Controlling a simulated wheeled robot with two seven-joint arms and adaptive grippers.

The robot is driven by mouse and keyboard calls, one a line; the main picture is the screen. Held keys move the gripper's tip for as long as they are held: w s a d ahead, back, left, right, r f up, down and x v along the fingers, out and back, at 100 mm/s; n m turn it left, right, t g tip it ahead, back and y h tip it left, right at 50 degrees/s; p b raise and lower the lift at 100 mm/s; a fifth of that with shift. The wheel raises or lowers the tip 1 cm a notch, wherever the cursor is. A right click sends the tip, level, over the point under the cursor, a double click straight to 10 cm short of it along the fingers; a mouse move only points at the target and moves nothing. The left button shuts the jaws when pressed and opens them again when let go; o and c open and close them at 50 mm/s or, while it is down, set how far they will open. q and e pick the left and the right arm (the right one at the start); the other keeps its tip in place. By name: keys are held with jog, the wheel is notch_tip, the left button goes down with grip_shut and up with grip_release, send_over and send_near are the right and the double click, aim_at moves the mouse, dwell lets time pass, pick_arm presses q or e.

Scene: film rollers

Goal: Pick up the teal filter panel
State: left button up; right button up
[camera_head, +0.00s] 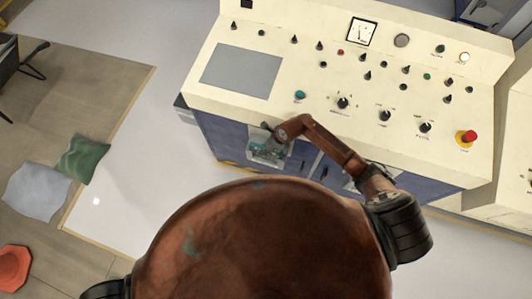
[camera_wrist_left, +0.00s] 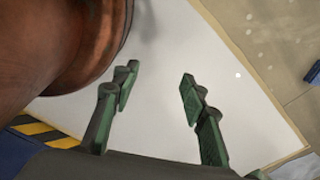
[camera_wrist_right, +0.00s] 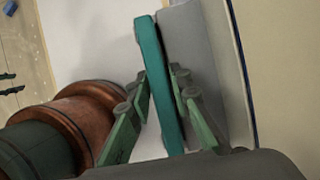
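The teal filter panel (camera_wrist_right: 157,85) stands edge-on in the right wrist view, between the two fingers of my right gripper (camera_wrist_right: 160,88). Both fingers appear to touch its sides. A grey surface lies just beside the panel. In the head view my right gripper (camera_head: 268,149) is small, at the front of the console; the panel cannot be told apart from it there. My left gripper (camera_wrist_left: 157,85) is open and empty over pale floor in the left wrist view. It is not seen in the head view.
A cream and blue control console (camera_head: 330,120) with knobs and a red stop button (camera_head: 466,137) fills the right of the head view. Cushions (camera_head: 83,158) and an orange object (camera_head: 14,267) lie on the floor at left. Pale floor between is clear.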

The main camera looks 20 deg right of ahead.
grip_shut()
jog(key=shift+r, duration=0.1)
dwell(0.5)
